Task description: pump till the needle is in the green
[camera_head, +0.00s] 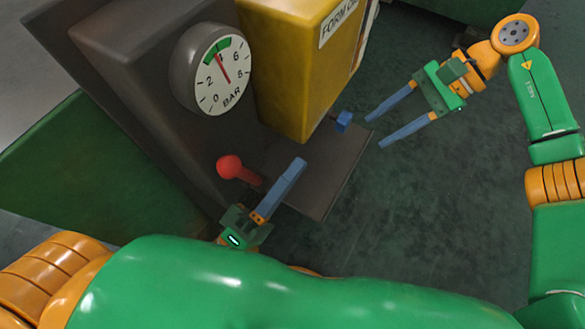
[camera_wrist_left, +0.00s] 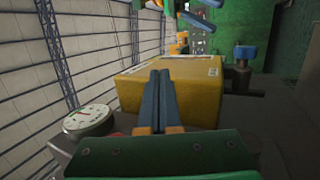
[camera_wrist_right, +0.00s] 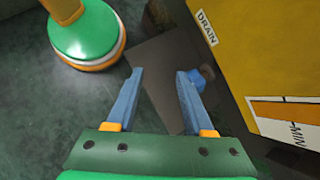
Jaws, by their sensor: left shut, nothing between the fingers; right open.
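The pressure gauge (camera_head: 232,88) faces my head camera. Its red needle (camera_head: 224,70) points to the upper left, with the tip by the green band (camera_head: 212,53) near 4. The gauge also shows edge-on in the left wrist view (camera_wrist_left: 88,121). The red ball-ended pump handle (camera_head: 230,167) sticks out below the gauge. My left gripper (camera_head: 299,163) is shut and empty, just right of the red ball, seemingly apart from it. My right gripper (camera_head: 375,131) is open and empty, to the right of the yellow tank.
The yellow tank (camera_head: 285,75) stands right of the gauge, above a grey base plate (camera_head: 325,170). A blue-handled valve (camera_head: 343,121) sits low by the tank, near my right fingers, and also shows in the right wrist view (camera_wrist_right: 204,76).

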